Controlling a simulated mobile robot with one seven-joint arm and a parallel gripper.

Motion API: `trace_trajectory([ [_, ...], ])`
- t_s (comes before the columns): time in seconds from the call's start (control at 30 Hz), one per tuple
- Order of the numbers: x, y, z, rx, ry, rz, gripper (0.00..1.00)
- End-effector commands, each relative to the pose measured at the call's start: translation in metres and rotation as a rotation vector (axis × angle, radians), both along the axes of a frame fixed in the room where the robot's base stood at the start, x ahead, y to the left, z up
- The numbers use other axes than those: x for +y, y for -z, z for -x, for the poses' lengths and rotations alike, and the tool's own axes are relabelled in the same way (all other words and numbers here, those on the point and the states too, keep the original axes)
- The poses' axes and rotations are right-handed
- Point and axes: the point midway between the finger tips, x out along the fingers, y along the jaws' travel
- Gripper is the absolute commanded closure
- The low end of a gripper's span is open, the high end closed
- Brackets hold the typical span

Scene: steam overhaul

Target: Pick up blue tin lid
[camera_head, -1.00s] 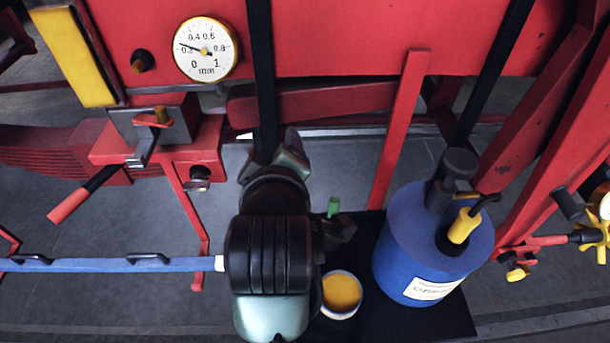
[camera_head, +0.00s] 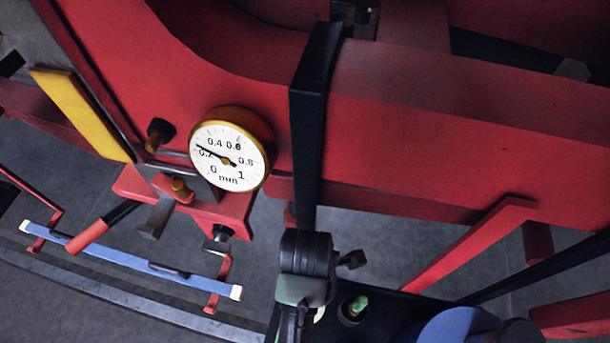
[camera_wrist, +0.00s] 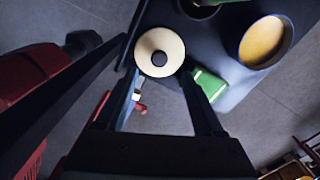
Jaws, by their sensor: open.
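A round cream disc with a dark knob at its centre (camera_wrist: 159,48) shows in the wrist view and looks like the tin lid; no blue shows on its top. My gripper (camera_wrist: 161,78) is open, with its two fingers at either side of the disc's near edge and nothing clearly held. A tin of yellow paste (camera_wrist: 264,42) stands open to the right of the disc. In the head view my arm covers the gripper, and I cannot make out the lid there.
A green-ended object (camera_wrist: 206,86) lies close beside the right finger. The dark mat (camera_wrist: 232,92) lies under these things. In the head view a blue canister (camera_head: 455,326) stands right of my arm. Red beams and a gauge (camera_head: 229,156) stand beyond.

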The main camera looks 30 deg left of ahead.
Motion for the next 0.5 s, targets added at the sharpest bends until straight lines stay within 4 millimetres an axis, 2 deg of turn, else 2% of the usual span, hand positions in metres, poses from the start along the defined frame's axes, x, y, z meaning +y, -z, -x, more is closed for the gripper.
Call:
trace_trajectory([
  [0.1, 0.000, 0.016, 0.000, 0.001, -0.001, 0.001, 0.31],
  [0.37, 0.001, 0.034, 0.002, 0.002, 0.001, 0.001, 0.31],
  [0.5, 0.003, 0.054, 0.005, 0.002, 0.000, 0.001, 0.31],
])
